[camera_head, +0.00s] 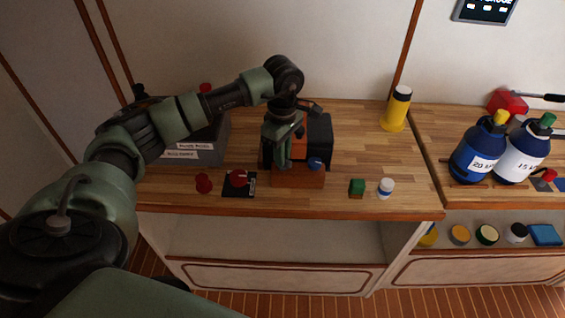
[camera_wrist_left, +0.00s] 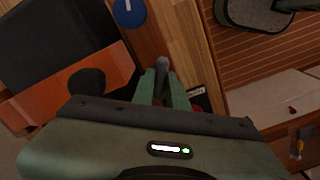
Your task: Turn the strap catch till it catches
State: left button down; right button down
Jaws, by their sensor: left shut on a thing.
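An orange block (camera_head: 298,179) stands on the wooden workbench, with a black box (camera_head: 321,132) behind it. A blue round knob is on its front right (camera_head: 316,163); in the left wrist view a blue disc with a white line (camera_wrist_left: 130,12) shows at the top. My left gripper (camera_head: 268,158) points down at the block's left side. In the left wrist view its fingers (camera_wrist_left: 161,88) are closed around a dark grey rounded lever (camera_wrist_left: 162,65), which seems to be the strap catch. The fingers and arm hide most of it, so its turn angle cannot be told. My right gripper is not in view.
A red knob on a black plate (camera_head: 238,180) and a red piece (camera_head: 204,184) lie left of the block. A grey labelled case (camera_head: 195,152) stands behind my arm. A green cube (camera_head: 357,187), white-blue jar (camera_head: 386,188) and yellow bottle (camera_head: 395,112) stand right.

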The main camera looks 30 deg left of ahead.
pick_arm(q)
jog(key=m+b, duration=0.4)
jog(key=m, duration=0.1)
jog(key=shift+f+m, duration=0.15)
jog(key=shift+m, duration=0.15)
jog(key=m+b, duration=0.2)
jog(key=m, duration=0.1)
jog(key=shift+r+m+b, duration=0.2)
jog(key=shift+m+b, duration=0.35)
jog(key=shift+m, duration=0.65)
jog(key=c, duration=1.4)
grip_release()
jog(key=shift+c, duration=0.2)
notch_tip(320, 180, up, 8)
jog(key=shift+f+b, duration=0.1)
jog(key=shift+b, duration=0.4)
